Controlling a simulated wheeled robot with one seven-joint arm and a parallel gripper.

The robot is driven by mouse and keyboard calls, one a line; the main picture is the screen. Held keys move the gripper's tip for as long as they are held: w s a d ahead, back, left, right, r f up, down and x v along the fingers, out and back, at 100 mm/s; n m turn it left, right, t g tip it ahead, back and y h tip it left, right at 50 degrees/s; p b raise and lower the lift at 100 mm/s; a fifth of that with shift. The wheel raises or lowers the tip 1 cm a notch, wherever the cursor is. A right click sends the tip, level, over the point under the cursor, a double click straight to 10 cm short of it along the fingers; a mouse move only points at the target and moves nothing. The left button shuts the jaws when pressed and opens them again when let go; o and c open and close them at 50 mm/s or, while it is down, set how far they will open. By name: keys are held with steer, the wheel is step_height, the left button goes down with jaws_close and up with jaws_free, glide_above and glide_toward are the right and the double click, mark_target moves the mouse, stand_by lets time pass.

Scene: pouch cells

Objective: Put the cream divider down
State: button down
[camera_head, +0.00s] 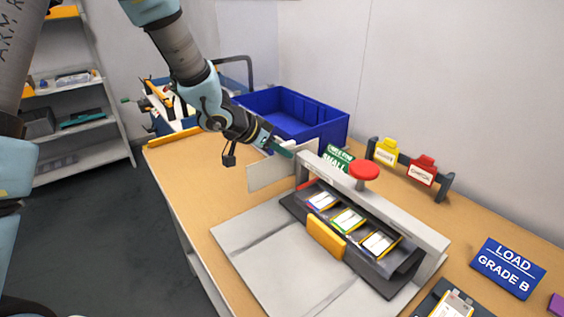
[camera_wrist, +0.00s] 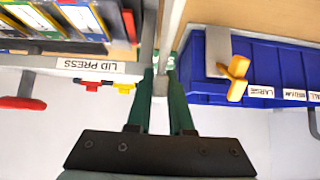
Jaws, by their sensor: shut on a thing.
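The cream divider (camera_head: 268,174) is a flat pale panel standing upright at the left end of the lid press. My gripper (camera_head: 280,147) is shut on its upper edge. In the wrist view, the green fingers of my gripper (camera_wrist: 165,75) close on the divider (camera_wrist: 167,38), which shows almost edge-on. The divider's lower edge is close to the wooden bench (camera_head: 190,165); I cannot tell whether it touches. The fingers hide part of its top edge.
The grey lid press (camera_head: 420,232) with a red knob (camera_head: 364,170) stands right of the divider, over a dark tray with three pouch cells. A blue bin (camera_head: 325,135) is behind. A rack with yellow and red tags (camera_head: 422,171) stands back right. Bare bench lies left.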

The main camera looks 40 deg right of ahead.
step_height(320, 180, up, 13)
steer(key=p, duration=0.4)
steer(key=shift+f+p, duration=0.2)
steer(key=shift+p, duration=0.1)
